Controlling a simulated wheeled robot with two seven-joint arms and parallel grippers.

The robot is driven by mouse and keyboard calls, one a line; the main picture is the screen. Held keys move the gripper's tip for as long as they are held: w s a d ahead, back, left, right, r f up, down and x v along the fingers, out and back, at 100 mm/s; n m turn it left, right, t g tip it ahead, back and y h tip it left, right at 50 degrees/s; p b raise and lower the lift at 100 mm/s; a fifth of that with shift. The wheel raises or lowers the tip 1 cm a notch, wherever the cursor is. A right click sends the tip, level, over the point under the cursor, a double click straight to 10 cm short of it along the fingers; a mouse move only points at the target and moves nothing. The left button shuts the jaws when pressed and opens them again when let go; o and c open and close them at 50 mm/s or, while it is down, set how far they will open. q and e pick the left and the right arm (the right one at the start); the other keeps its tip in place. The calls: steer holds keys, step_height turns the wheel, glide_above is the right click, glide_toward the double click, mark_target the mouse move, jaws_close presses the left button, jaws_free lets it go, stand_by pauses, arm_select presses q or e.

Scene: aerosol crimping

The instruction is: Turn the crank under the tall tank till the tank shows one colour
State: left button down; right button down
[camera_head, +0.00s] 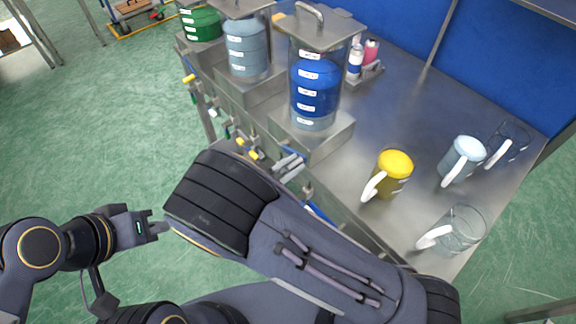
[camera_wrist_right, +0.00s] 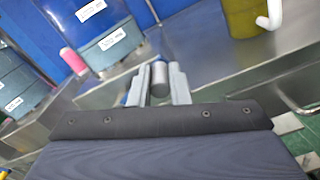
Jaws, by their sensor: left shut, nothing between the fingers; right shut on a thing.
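The tall tank (camera_head: 316,90) stands at the near end of a row of tanks on a steel bench. Most of its liquid is deep blue, with a paler grey-blue layer at the bottom. Its lower part also shows in the right wrist view (camera_wrist_right: 108,40). My right gripper (camera_head: 290,165) is at the bench front below this tank. In the right wrist view its fingers are shut on a grey cylindrical crank handle (camera_wrist_right: 159,78). The rest of the crank is largely hidden. My left gripper (camera_head: 156,228) is shut and empty, away from the bench over the floor.
A grey-blue tank (camera_head: 248,50) and a green tank (camera_head: 203,24) stand further along. A yellow-filled jug (camera_head: 394,162), a pale blue jug (camera_head: 467,152) and two clear jugs stand on the bench. Small bottles (camera_head: 370,50) sit behind the tank. Coloured valve handles line the bench front.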

steer(key=shift+s+f+b, duration=0.15)
steer(key=shift+f+b, duration=0.15)
steer(key=shift+f, duration=0.2)
steer(key=shift+d+f, duration=0.1)
steer(key=c, duration=1.3)
jaws_free()
steer(key=shift+c, duration=0.2)
